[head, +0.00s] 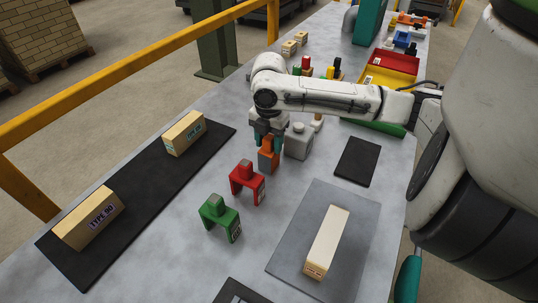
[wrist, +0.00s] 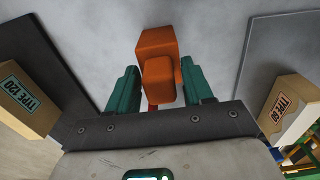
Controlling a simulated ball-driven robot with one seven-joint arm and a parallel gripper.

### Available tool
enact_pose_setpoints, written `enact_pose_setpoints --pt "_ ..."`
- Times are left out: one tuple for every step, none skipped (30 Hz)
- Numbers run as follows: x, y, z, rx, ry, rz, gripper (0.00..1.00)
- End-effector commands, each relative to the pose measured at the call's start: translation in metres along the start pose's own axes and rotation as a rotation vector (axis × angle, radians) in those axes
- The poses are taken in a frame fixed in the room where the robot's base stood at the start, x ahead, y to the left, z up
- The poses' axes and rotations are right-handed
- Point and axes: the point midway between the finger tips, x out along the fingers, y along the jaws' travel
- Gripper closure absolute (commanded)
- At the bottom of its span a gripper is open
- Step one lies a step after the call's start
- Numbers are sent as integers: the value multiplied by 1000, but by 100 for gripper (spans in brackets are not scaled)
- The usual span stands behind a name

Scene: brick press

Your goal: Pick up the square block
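My gripper (head: 268,138) reaches down over an orange block with a raised top (head: 267,160). In the wrist view the teal fingers of my gripper (wrist: 160,88) stand apart on both sides of the orange block (wrist: 158,44). A narrow gap shows at the right finger; contact at the left finger is unclear. A grey block with a knob (head: 298,145) stands just right of the gripper in the head view. A red block (head: 246,184) and a green block (head: 219,219), both with legs, stand nearer the front. No label shows which one is the square block.
Two tan bricks, one at the back (head: 184,133) and one in front (head: 90,217), lie on a long dark mat (head: 135,190) at left. Another tan brick (head: 328,240) lies on a grey plate (head: 365,215).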

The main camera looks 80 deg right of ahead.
Motion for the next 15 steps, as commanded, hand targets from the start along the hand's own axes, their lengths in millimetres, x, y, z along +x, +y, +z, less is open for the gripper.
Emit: enact_pose_setpoints --pt "0 0 0 0 0 0 55" --pt "0 0 0 0 0 0 57" --pt "0 0 0 0 0 0 61" --pt "0 0 0 0 0 0 64" --pt "0 0 0 0 0 0 67" --pt "0 0 0 0 0 0 71" --pt "0 0 0 0 0 0 74" --pt "0 0 0 0 0 0 77" --pt "0 0 0 0 0 0 80" --pt "0 0 0 0 0 0 83" --pt "0 0 0 0 0 0 86" --pt "0 0 0 0 0 0 90" --pt "0 0 0 0 0 0 93" --pt "-1 0 0 0 0 0 96" --pt "-1 0 0 0 0 0 100"
